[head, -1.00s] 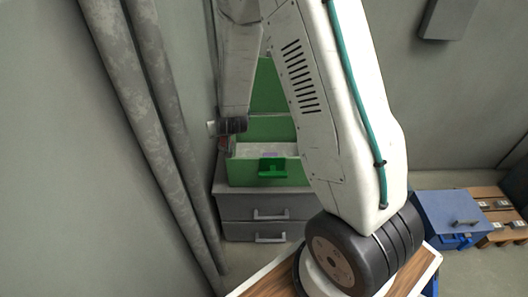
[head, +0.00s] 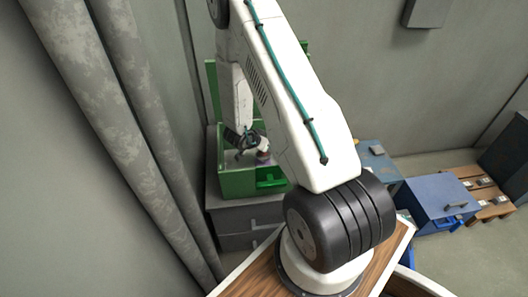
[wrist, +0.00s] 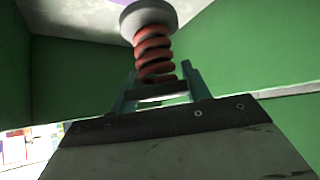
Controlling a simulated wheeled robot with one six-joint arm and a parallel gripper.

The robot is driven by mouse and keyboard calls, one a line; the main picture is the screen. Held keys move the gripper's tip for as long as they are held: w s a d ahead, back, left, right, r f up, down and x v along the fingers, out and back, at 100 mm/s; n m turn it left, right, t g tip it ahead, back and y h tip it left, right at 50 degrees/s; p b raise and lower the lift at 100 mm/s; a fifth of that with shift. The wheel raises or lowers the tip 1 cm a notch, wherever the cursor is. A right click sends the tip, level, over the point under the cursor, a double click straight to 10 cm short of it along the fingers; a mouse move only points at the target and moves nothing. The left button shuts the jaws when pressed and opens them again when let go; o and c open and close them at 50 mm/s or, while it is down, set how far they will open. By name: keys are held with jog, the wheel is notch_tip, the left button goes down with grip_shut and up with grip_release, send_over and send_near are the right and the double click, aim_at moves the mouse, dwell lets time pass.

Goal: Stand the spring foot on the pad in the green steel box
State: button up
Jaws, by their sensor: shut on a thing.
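The spring foot (wrist: 154,52) has a red coil and a grey disc end. My gripper (wrist: 160,88) is shut on its coil end, and the disc points away from the jaws. In the head view my gripper (head: 258,146) is inside the open green steel box (head: 237,184), low near its front wall. The wrist view shows green walls (wrist: 75,75) around the foot and a pale grey surface (wrist: 75,14) beyond the disc, with a thin purple strip along it. The pad is not clearly seen. I cannot tell whether the disc touches anything.
The green box stands on a grey drawer cabinet (head: 235,222). Thick grey pipes (head: 85,60) run close on the left. A blue case (head: 437,198) and a wooden pallet (head: 485,192) lie at the right. A grey wall box (head: 424,13) hangs above.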

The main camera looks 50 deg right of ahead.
jog(key=shift+f, duration=2.15)
jog(key=o, duration=1.3)
jog(key=shift+f, duration=0.1)
jog(key=shift+a+r, duration=0.1)
jog(key=shift+r, duration=0.1)
jog(key=v, duration=1.2)
